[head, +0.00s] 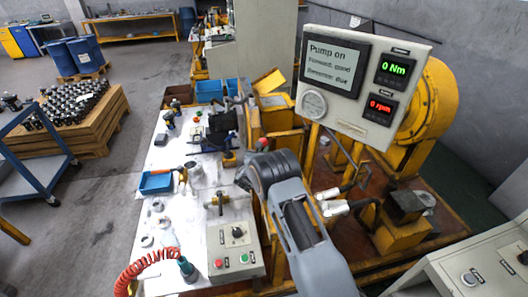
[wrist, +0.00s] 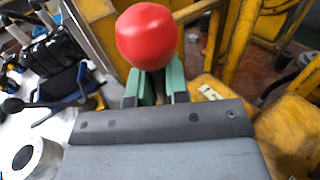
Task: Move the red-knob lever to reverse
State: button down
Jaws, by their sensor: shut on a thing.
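The red knob (wrist: 147,36) is a round ball in the wrist view, just beyond the tips of my gripper (wrist: 155,84). The green finger pads stand on either side below the knob, shut on the lever; its shaft is mostly hidden between them. In the head view a small red spot (head: 262,143), apparently the knob, shows just above my arm's end; the fingers are hidden there. The display (head: 333,65) reads "Pump on", "Forward: good" and what looks like "Reverse: due". The meters show 0 Nm (head: 395,69) and 0 rpm (head: 381,108).
Yellow frame bars (wrist: 212,45) stand close around the gripper. A white table (head: 150,215) with loose parts and blue bins lies to the left. A control box (head: 233,248) with buttons stands near the front. A pressure gauge (head: 313,104) hangs below the display.

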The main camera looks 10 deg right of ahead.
jog(key=a+n+t+b, duration=0.1)
jog(key=a+n+b, duration=0.1)
jog(key=b, duration=0.2)
jog(key=a+f+n+t+b, duration=0.1)
jog(key=a+n+b, duration=0.1)
jog(key=b, duration=0.3)
jog(key=shift+a+f+n+t+h, duration=0.15)
jog(key=shift+a+n+t+h, duration=0.25)
jog(key=shift+a, duration=0.3)
jog(key=c, duration=1.1)
grip_release()
jog(key=shift+a, duration=0.1)
jog(key=shift+s, duration=0.1)
jog(key=b+v, duration=0.2)
jog(key=v, duration=1.1)
jog(key=shift+s+a, duration=0.15)
jog(key=shift+s, duration=0.15)
